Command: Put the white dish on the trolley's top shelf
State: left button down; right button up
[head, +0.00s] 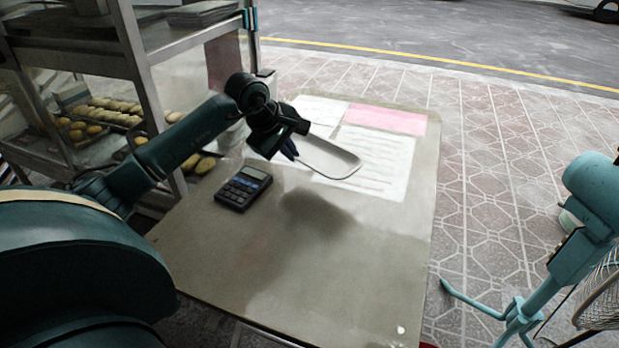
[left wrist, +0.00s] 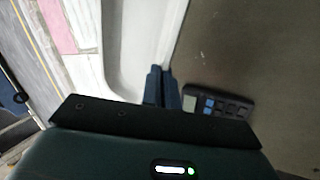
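The white dish (head: 328,158) is a shallow tray with a raised rim, held above the table; it fills the upper middle of the left wrist view (left wrist: 130,40). My left gripper (head: 290,146) is shut on the dish's near-left edge. In the left wrist view its fingertips (left wrist: 162,86) meet at the rim. The metal shelf unit at the left, apparently the trolley, has an upper shelf (head: 160,40) with flat dark trays (head: 203,13) on it. My right gripper is not in view.
The table (head: 300,270) carries a calculator (head: 243,188) and paper sheets (head: 385,160), one partly pink. Its front half is clear. Buns on trays (head: 110,112) fill a lower shelf. A teal fan (head: 585,215) stands at the right on paving.

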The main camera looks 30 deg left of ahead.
aim_at(297, 186)
pick_arm(q)
notch_tip(297, 186, down, 8)
jog(key=shift+r, duration=0.2)
jog(key=shift+f+b, duration=0.15)
jog(key=shift+b, duration=0.25)
jog(key=c, duration=2)
grip_release()
jog(key=shift+o, duration=0.2)
